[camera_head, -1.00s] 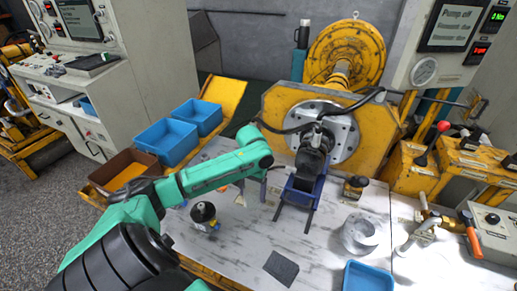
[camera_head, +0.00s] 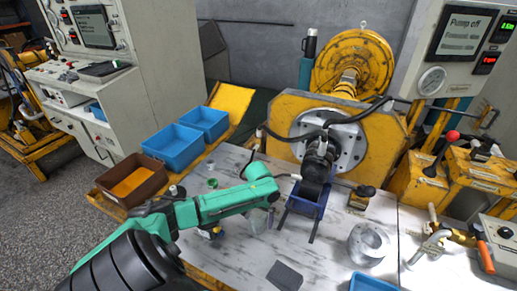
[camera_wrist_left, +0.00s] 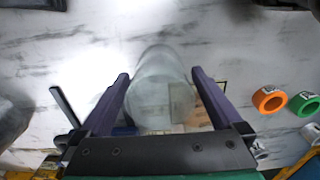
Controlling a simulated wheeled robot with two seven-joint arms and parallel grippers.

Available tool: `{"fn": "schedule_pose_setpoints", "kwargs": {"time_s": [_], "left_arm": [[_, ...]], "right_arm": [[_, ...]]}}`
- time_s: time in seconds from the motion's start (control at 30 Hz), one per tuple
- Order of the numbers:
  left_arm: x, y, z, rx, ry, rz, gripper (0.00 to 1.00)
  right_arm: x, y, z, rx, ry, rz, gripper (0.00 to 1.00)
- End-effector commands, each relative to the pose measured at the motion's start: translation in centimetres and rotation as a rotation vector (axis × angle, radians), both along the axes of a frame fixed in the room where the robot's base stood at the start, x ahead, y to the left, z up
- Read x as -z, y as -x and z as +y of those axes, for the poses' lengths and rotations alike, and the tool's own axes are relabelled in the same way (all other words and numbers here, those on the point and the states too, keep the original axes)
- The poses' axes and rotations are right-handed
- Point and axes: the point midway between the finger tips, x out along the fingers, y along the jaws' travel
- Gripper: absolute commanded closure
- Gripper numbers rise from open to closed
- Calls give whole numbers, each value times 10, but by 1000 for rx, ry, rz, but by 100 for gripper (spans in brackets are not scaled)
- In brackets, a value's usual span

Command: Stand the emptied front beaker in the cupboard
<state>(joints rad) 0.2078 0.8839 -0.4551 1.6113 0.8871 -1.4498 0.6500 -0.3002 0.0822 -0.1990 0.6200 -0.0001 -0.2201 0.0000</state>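A clear beaker (camera_wrist_left: 158,85) sits between the two purple fingers of my left gripper (camera_wrist_left: 162,76) in the left wrist view. A white cabinet (camera_head: 97,150) with shut doors stands at the left; no open cupboard is seen. My right gripper is out of view.
An orange ring (camera_wrist_left: 270,99) and a green ring (camera_wrist_left: 305,103) lie on the tabletop. Blue bins (camera_head: 172,147) and a brown bin (camera_head: 132,180) line its left. A black motor in a blue cradle (camera_head: 306,203) and a metal cylinder (camera_head: 368,244) stand to the right.

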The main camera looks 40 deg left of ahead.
Motion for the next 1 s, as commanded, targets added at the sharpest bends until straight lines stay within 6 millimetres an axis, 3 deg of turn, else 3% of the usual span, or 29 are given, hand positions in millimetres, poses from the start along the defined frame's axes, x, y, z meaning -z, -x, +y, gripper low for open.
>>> {"fn": "schedule_pose_setpoints", "kwargs": {"time_s": [0.23, 0.6, 0.77, 0.87, 1.0], "left_arm": [[-14, -1, 0, 0, 1, -3, 0], [-106, -1, 0, 0, 1, -3, 0], [-122, -1, 0, 15, 2, -1, 0], [-121, -2, 1, 152, -1, -3, 0], [-118, -4, 4, 613, -4, -6, 0]], "right_arm": [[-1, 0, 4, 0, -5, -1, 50], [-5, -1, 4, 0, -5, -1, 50], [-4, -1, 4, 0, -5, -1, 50], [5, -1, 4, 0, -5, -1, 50], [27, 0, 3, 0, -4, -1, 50]]}}
